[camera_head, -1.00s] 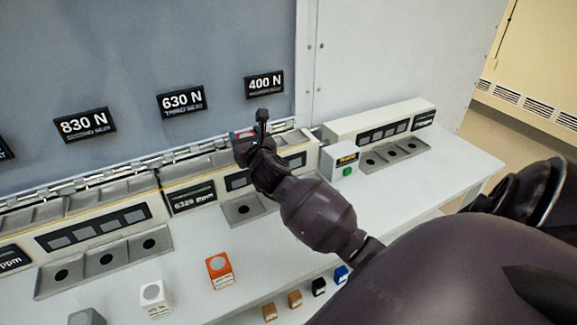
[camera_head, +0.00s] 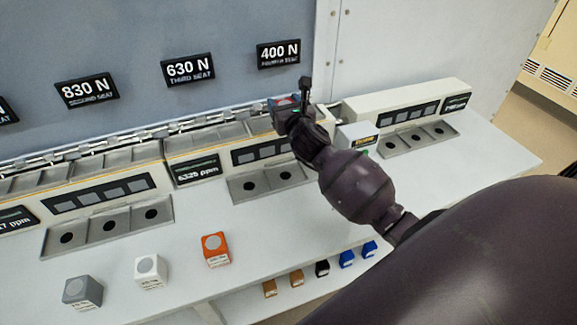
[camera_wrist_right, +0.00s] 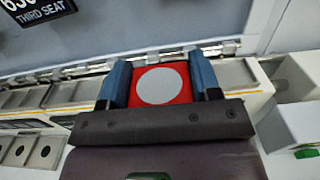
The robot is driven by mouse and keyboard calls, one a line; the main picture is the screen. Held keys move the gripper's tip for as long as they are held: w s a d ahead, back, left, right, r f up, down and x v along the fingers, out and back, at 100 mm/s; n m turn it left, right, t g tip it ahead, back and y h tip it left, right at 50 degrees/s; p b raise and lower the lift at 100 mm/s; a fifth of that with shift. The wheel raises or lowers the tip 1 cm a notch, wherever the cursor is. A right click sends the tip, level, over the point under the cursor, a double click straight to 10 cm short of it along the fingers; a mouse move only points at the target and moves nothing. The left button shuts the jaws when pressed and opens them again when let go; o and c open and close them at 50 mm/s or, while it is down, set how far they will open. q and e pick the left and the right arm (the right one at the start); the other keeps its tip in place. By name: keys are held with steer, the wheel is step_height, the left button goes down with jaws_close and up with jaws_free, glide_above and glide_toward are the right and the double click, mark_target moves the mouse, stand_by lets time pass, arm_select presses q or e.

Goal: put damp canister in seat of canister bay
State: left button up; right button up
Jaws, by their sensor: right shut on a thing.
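My right gripper (camera_wrist_right: 160,84) is shut on a red block-shaped canister (camera_wrist_right: 159,72) with a pale grey disc on its top, held between two blue fingers in the right wrist view. In the head view the right gripper (camera_head: 288,103) is at the back of the bench, below the 400 N sign (camera_head: 278,54). The canister is mostly hidden there by the wrist. The canister bay (camera_head: 205,137) has a row of grey seats along its top. Whether the canister touches a seat cannot be told. My left gripper is out of view.
Grey (camera_head: 82,293), white (camera_head: 150,272) and orange (camera_head: 215,249) blocks stand on the front of the bench. A small white box (camera_head: 356,136) stands right of my wrist. Several small blocks sit on a lower shelf (camera_head: 270,306).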

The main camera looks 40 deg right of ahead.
step_height(320, 180, down, 18)
steer(key=b, duration=0.3)
steer(key=shift+a, duration=0.1)
steer(key=shift+f, duration=0.4)
arm_select(q)
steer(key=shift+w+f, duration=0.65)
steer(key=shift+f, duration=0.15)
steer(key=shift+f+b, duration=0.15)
steer(key=shift+b, duration=0.2)
arm_select(e)
steer(key=shift+f, duration=0.1)
steer(key=o, duration=1)
